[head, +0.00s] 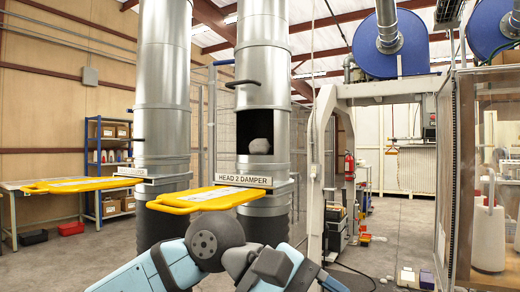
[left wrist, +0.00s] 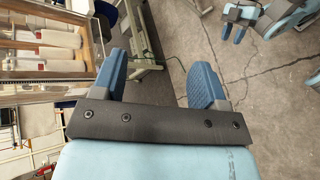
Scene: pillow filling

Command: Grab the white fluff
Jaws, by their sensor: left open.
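A pale grey-white lump of fluff (head: 260,146) sits in the dark opening in the right metal duct, just above the label "HEAD 2 DAMPER". My left gripper (left wrist: 160,78) is open in the left wrist view, its two blue fingers well apart with nothing between them. The fluff does not show in that view. In the head view my blue and grey arm links cross the bottom middle, well below the opening, and no left fingers can be made out. What looks like my right gripper (left wrist: 236,28) is at the top right of the left wrist view, small and hard to read.
A yellow damper plate (head: 208,198) sticks out below the opening, and another yellow plate (head: 78,184) juts from the left duct (head: 163,80). A grey machine frame (head: 325,170) stands right of the ducts. A clear-walled cabinet (head: 447,180) stands far right.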

